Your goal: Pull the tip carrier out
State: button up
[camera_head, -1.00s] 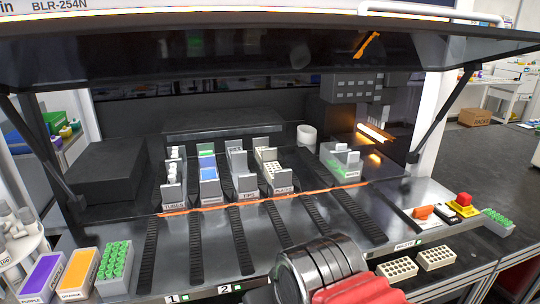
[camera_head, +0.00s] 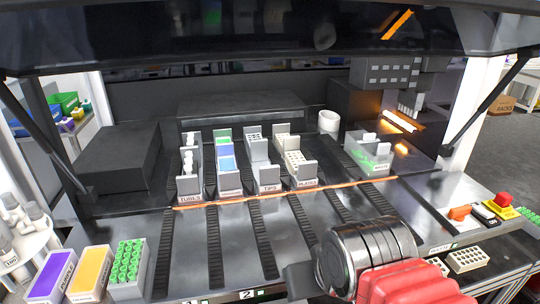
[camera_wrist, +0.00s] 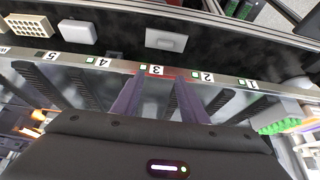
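The tip carrier (camera_head: 267,178) is a grey narrow holder with a "TIPS" label on its front end. It stands upright in the head view among the other carriers, behind the orange line on the deck. My gripper (camera_wrist: 160,78) shows two purple fingers spread apart with nothing between them, over the deck's front edge at the "3" label in the wrist view. The tip carrier cannot be made out in the wrist view. In the head view my black and red arm is at the lower right, well in front of the carrier, and the fingertips cannot be made out.
The tubes carrier (camera_head: 189,182) and a blue-and-green carrier (camera_head: 229,183) stand left of the tip carrier, the plates carrier (camera_head: 301,175) right. A waste carrier (camera_head: 368,160) is farther right. Dark tracks cross the bare front deck. Purple (camera_head: 52,278) and orange (camera_head: 90,272) boxes sit front left.

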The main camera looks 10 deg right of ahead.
jog(key=o, duration=0.8)
jog(key=w+r, duration=0.2)
jog(key=w, duration=0.1)
jog(key=w+r, duration=0.2)
jog(key=shift+w+d, duration=0.25)
jog(key=shift+d, duration=0.1)
jog(key=shift+c, duration=0.2)
notch_tip(320, 180, up, 4)
jog(key=g, duration=0.1)
send_over(270, 167)
jog(key=s, duration=0.2)
jog(key=shift+s+f, duration=0.15)
jog(key=shift+s, duration=0.05)
jog(key=shift+x, duration=3.75)
jog(key=c, duration=1.4)
